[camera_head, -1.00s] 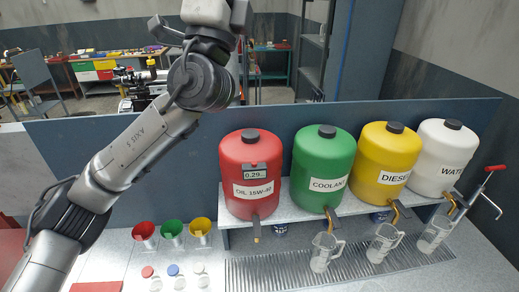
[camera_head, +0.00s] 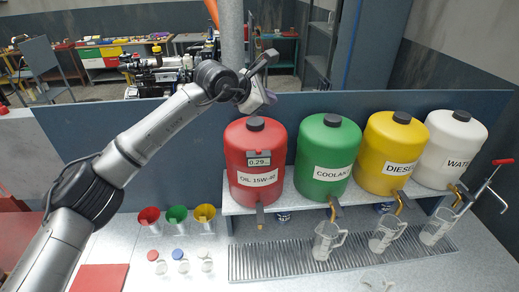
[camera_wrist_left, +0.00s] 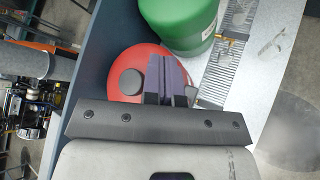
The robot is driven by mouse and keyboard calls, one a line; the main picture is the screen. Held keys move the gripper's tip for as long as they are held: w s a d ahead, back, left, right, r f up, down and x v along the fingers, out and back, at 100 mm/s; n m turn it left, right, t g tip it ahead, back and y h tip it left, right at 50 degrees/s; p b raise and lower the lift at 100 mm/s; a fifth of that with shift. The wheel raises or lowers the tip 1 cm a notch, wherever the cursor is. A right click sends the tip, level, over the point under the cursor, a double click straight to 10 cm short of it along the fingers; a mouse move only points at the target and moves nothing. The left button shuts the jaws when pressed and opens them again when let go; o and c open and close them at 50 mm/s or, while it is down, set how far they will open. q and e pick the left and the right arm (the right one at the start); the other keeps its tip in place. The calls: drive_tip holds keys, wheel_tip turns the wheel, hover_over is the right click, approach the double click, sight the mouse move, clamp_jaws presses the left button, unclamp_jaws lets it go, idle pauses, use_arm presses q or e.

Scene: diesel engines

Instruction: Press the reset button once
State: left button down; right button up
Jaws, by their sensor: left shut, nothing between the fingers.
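The red oil tank (camera_head: 253,175) stands on the shelf at the left end of the row. A small dark display box (camera_head: 259,158) on its front reads about 0.29. I cannot make out a separate reset button at this size. My left gripper (camera_head: 268,97) is above the tank's black cap, apart from it. In the left wrist view, its shut, empty fingers (camera_wrist_left: 168,78) overlap the red tank (camera_wrist_left: 127,65), beside its round cap. They hide part of the tank there. My right gripper is not in view.
Green coolant (camera_head: 326,158), yellow diesel (camera_head: 389,155) and white water (camera_head: 449,150) tanks stand right of the red one. Clear jugs (camera_head: 327,240) stand on the drain grate (camera_head: 275,261). Coloured funnels (camera_head: 177,217) are at left. A blue panel (camera_head: 160,130) rises behind.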

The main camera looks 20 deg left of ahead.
sight(259, 151)
use_arm(q)
drive_tip(key=f, duration=0.1)
drive_tip(key=s+a+f+m+g+y, duration=0.1)
drive_tip(key=s+f+g+y, duration=0.1)
drive_tip(key=shift+a+m, duration=0.3)
drive_tip(key=shift+a, duration=0.05)
drive_tip(key=shift+w+f, duration=0.1)
drive_tip(key=shift+f, duration=0.05)
drive_tip(key=shift+f+b, duration=2.75)
drive_tip(key=shift+f, duration=1.55)
drive_tip(key=shift+f, duration=0.25)
drive_tip(key=shift+f+b, duration=0.2)
drive_tip(key=shift+b, duration=0.15)
